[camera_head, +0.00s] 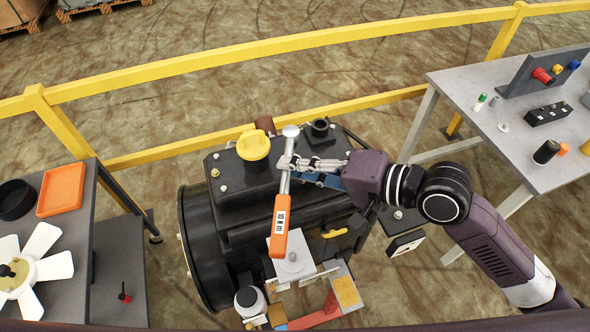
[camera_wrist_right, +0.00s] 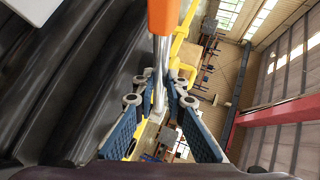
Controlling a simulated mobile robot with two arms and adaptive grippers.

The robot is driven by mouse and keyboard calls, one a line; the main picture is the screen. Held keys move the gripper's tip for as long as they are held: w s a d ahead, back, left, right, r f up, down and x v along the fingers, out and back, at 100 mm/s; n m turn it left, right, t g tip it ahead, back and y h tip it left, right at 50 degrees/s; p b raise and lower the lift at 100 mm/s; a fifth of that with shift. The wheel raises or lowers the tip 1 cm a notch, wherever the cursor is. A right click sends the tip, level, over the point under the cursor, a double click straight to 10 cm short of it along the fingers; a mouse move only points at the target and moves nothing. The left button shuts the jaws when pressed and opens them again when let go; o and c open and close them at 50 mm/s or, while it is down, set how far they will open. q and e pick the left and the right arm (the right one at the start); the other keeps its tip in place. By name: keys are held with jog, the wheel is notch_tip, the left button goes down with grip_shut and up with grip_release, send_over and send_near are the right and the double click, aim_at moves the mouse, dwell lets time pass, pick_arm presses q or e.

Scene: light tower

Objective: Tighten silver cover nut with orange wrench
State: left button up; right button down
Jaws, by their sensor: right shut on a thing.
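The orange wrench (camera_head: 280,226) has an orange handle labelled "10 Nm", a silver shaft and a round silver head. My right gripper (camera_head: 290,164) is shut around its shaft, with the handle toward the bottom of the head view and the head toward the top. In the right wrist view, the orange handle (camera_wrist_right: 163,14) is at the top and the shaft passes between the fingers (camera_wrist_right: 160,92). The wrench is over the dark machine (camera_head: 235,200). Small silver nuts (camera_head: 215,173) show on its cover; I cannot tell which is the cover nut. My left gripper is out of view.
A yellow cap (camera_head: 253,146) stands on the machine near the wrench head. A yellow railing (camera_head: 200,62) runs behind. A grey table (camera_head: 490,130) with small parts is at right. The left table holds an orange tray (camera_head: 61,189) and a white fan (camera_head: 40,262).

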jog(key=shift+r, duration=1.5)
